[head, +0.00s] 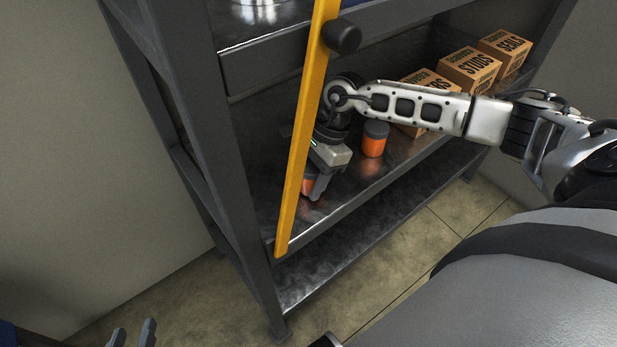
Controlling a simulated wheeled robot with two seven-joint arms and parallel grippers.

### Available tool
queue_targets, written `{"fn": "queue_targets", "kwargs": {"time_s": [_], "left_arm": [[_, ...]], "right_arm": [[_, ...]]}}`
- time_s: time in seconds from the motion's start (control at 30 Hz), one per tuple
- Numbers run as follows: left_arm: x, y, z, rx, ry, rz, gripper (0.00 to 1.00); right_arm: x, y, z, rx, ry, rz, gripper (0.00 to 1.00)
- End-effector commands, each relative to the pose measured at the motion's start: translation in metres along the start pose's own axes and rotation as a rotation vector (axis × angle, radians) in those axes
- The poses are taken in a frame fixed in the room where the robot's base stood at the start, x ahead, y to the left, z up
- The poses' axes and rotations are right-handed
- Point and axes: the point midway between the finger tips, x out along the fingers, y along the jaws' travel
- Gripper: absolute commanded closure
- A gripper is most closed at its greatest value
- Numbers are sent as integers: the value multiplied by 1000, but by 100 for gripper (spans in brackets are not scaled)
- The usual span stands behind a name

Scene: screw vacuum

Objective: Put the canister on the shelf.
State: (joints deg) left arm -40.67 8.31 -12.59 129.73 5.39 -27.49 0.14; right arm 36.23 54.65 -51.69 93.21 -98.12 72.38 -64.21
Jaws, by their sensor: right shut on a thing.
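My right gripper (313,184) reaches into the middle level of the dark metal shelf (350,194), near its left end. It is shut on an orange canister (307,185). The canister is mostly hidden by the fingers and a yellow bar; I cannot tell whether its base touches the shelf board. A second orange canister (374,142) with a grey lid stands upright on the same board, just right of the gripper. My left gripper (132,335) is at the bottom left edge, low and away from the shelf, with its fingers apart and empty.
The yellow bar (293,185) slants across the shelf front, with a black knob (342,36) near its top. Several cardboard boxes, including STUDS (468,71) and SEALS (505,50), stand to the right on the same level. The lower shelf board (330,262) looks bare.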

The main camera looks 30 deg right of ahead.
Motion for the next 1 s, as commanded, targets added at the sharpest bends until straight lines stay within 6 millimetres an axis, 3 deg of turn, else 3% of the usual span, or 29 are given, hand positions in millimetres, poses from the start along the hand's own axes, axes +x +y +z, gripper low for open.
{"fn": "queue_targets", "kwargs": {"time_s": [0.37, 0.4, 0.47, 0.8, 1.0], "left_arm": [[1, 0, 3, -3, 1, -1, 64], [0, 0, 2, -3, 0, -1, 64], [-1, 0, 2, -3, -1, -1, 64], [-3, 1, 0, -4, -3, 0, 64], [-3, 1, 0, -5, -4, 0, 64]], "right_arm": [[9, 0, -4, -1, 0, -3, 74], [8, 0, -4, 0, 0, -3, 40], [8, 0, -4, 0, 0, -3, 27], [3, 0, -3, 0, 0, -4, 27], [-27, -1, -3, -1, 1, -6, 27]]}}
